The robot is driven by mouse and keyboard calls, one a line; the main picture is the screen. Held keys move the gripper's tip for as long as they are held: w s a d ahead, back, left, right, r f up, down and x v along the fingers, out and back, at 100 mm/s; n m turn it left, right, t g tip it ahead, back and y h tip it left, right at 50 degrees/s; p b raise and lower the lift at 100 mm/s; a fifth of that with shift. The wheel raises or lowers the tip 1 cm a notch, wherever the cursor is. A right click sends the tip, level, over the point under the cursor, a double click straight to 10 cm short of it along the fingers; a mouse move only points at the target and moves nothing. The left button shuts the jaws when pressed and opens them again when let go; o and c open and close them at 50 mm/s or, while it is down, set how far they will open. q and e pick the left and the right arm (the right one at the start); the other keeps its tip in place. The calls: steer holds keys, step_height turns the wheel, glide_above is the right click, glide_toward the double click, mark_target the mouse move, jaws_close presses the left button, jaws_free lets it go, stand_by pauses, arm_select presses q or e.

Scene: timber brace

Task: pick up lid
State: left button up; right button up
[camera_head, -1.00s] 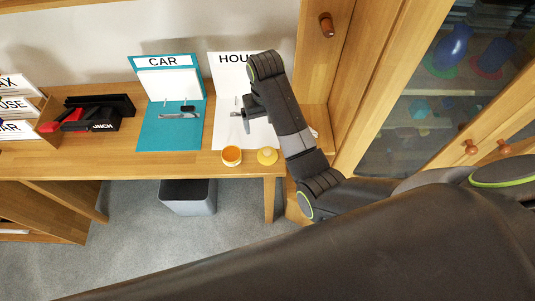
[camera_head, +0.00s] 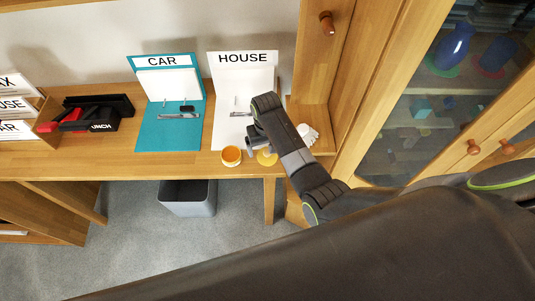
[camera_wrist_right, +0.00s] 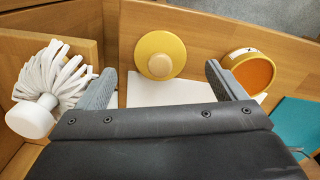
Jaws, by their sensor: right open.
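The yellow lid (camera_head: 267,158) with a pale round knob lies on the wooden desk near its front edge. In the right wrist view the lid (camera_wrist_right: 160,54) is ahead of and between my fingers, not touched by them. An orange-yellow round pot (camera_head: 231,156) stands just left of the lid; in the wrist view it shows an open top with an orange inside (camera_wrist_right: 252,72). My right gripper (camera_head: 251,143) is open and empty, above the desk just behind the lid; its two fingers (camera_wrist_right: 160,80) are spread wide. My left gripper is not in view.
A white HOUSE board (camera_head: 233,130) and a teal CAR board (camera_head: 157,135) stand behind. A white brush-like object (camera_wrist_right: 48,80) is beside the right gripper, near the wooden cabinet. A grey bin (camera_head: 188,198) is under the desk.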

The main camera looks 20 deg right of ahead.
mark_target(268, 154)
steer(key=shift+d+f, duration=0.1)
steer(key=shift+f, duration=2)
steer(key=shift+c, duration=0.2)
steer(key=c, duration=1)
